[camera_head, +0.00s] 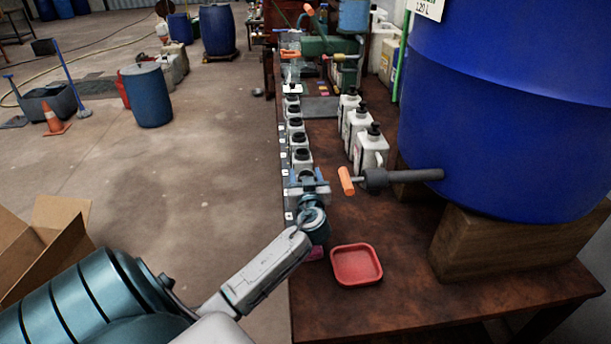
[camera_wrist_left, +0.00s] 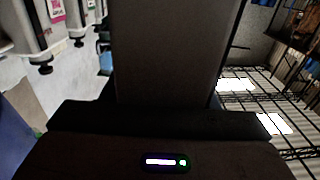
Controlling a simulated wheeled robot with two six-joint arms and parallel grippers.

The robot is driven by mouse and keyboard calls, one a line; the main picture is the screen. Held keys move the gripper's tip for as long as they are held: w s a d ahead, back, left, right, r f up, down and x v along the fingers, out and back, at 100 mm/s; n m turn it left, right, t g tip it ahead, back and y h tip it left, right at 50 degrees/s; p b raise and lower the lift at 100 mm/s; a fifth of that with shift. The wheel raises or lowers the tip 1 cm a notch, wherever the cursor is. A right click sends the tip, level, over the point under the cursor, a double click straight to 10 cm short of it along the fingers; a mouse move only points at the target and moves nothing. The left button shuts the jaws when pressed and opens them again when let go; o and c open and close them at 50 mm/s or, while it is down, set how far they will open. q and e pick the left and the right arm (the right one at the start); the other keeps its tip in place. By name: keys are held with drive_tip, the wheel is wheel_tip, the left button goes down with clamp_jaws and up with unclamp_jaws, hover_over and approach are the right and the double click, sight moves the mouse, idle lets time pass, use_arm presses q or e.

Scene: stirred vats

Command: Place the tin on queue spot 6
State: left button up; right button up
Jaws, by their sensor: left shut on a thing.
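My left gripper (camera_head: 308,182) reaches in from the lower left to the near end of a row at the table's left edge. It is shut on a pale grey tin (camera_head: 308,196), which is partly hidden by the fingers and wrist. Several similar tins with black caps, the nearest being a row tin (camera_head: 303,161), stand in line beyond it. Small white spot labels (camera_head: 288,216) run along the table edge; their numbers are too small to read. In the left wrist view a dark block (camera_wrist_left: 165,50) fills the middle; I cannot tell whether it is the held tin. My right gripper is not in view.
A red tray (camera_head: 356,282) lies on the table (camera_head: 400,306) to the right of my wrist. A big blue vat (camera_head: 510,120) on wooden blocks has a tap with an orange handle (camera_head: 346,181) close to the right of the row. White bottles (camera_head: 370,150) stand behind the tap.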

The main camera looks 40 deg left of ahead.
use_arm(q)
drive_tip(key=shift+f, duration=0.1)
drive_tip(key=o, duration=1)
drive_tip(key=shift+o, duration=1.4)
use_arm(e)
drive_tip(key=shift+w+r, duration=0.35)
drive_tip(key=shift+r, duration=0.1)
use_arm(q)
drive_tip(key=shift+r, duration=0.2)
drive_tip(key=b+v, duration=0.2)
drive_tip(key=v, duration=1)
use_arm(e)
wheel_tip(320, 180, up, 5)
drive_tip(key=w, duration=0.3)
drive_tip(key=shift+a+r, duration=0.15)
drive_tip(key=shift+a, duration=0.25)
